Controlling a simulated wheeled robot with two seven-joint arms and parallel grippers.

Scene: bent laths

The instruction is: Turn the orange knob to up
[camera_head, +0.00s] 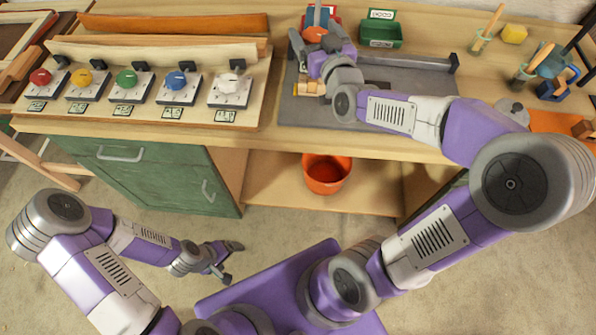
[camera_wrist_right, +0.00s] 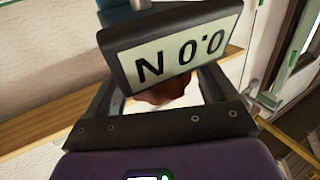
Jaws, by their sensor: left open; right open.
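An orange rounded part (camera_head: 315,34), which looks like the orange knob, shows at the back of the grey board, below a blue upright piece (camera_head: 318,16). Its pointing direction cannot be told. My right gripper (camera_head: 320,52) is open close in front of it and partly covers it. In the right wrist view a dark display reading "N 0.0" (camera_wrist_right: 180,45) fills the space ahead of the fingers, with a brown-orange piece (camera_wrist_right: 165,93) partly hidden below it. Contact cannot be told. My left gripper (camera_head: 232,262) is open and empty, low over the floor.
A panel (camera_head: 150,115) at left carries several knobs: red (camera_head: 40,77), yellow, green, blue and white (camera_head: 229,83). An orange bucket (camera_head: 326,173) sits on the lower shelf. Cups and tools crowd the right.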

